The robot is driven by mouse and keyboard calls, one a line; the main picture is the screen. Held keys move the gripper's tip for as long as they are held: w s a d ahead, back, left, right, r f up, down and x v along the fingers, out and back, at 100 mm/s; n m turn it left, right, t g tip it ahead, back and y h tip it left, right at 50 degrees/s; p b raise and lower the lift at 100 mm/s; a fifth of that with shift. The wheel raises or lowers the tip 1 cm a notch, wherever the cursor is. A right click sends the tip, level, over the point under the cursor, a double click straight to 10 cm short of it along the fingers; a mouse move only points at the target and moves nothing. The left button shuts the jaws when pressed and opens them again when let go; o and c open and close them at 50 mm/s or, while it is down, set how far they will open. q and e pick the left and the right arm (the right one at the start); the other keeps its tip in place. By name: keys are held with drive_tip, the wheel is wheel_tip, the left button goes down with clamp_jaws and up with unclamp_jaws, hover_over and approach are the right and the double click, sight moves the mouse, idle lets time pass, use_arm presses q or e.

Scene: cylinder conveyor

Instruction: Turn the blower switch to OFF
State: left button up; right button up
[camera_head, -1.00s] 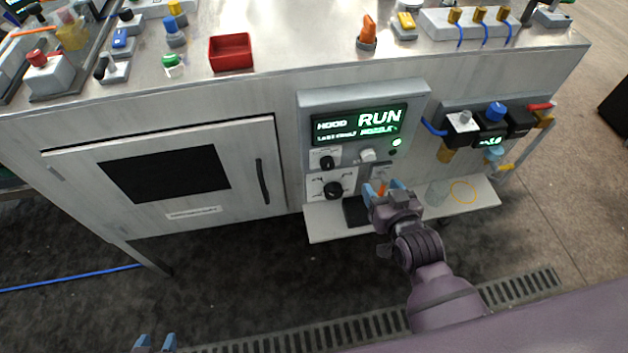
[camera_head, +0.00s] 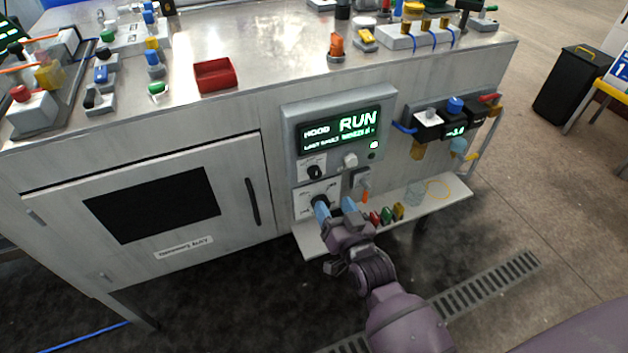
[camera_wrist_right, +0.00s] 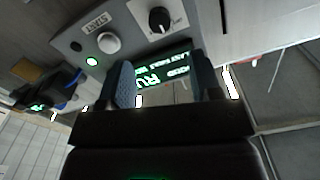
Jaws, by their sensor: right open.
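The hood panel (camera_head: 290,122) has a lit display (camera_head: 340,130) reading RUN. Below it are an upper black knob (camera_head: 315,172), a pale round button (camera_head: 350,160) and a lower black knob (camera_head: 320,199); their small labels are too blurred to read, so I cannot tell which is the blower switch. My right gripper (camera_head: 335,207) is open in front of the lower panel, its left finger overlapping the lower knob. In the right wrist view the open fingers (camera_wrist_right: 163,80) frame the display (camera_wrist_right: 163,70), with a black knob (camera_wrist_right: 159,20) and round button (camera_wrist_right: 108,42) above. My left gripper is out of view.
A grey fitting with an orange part (camera_head: 365,196) sits right of the lower knob. A narrow shelf (camera_head: 442,204) below holds several small coloured items. A cabinet door (camera_head: 150,200) is on the left. Valve fittings (camera_head: 455,115) stick out at right.

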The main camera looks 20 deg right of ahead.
sight(316, 176)
drive_tip(key=w+b, duration=0.1)
drive_tip(key=w, duration=0.8)
drive_tip(key=shift+a+f+b, duration=0.15)
drive_tip(key=shift+f+b, duration=0.05)
drive_tip(key=shift+b, duration=0.15)
drive_tip(key=shift+w+r, duration=0.15)
drive_tip(key=shift+w, duration=0.55)
drive_tip(key=c, duration=0.9)
drive_tip(key=shift+c, duration=0.2)
